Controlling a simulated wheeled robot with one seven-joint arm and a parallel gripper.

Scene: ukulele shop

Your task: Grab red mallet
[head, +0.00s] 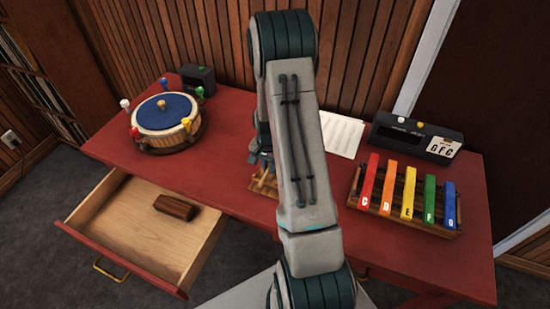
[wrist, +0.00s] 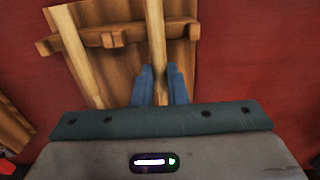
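In the wrist view, my gripper (wrist: 160,75) has its two blue fingers close together on either side of a light wooden mallet handle (wrist: 155,30), with no clear gap. The handle rests across a wooden rack (wrist: 110,38). A second wooden handle (wrist: 78,55) lies to the left on the same rack. No mallet head shows clearly, so I cannot tell the held mallet's colour.
The red table (head: 215,180) holds a round blue-topped drum (head: 165,112) at left, a colored-bar xylophone (head: 407,195) at right, a black device (head: 418,137) and paper sheets (head: 342,132). An open drawer (head: 130,225) juts from the front left, with a brown block (head: 176,207) inside.

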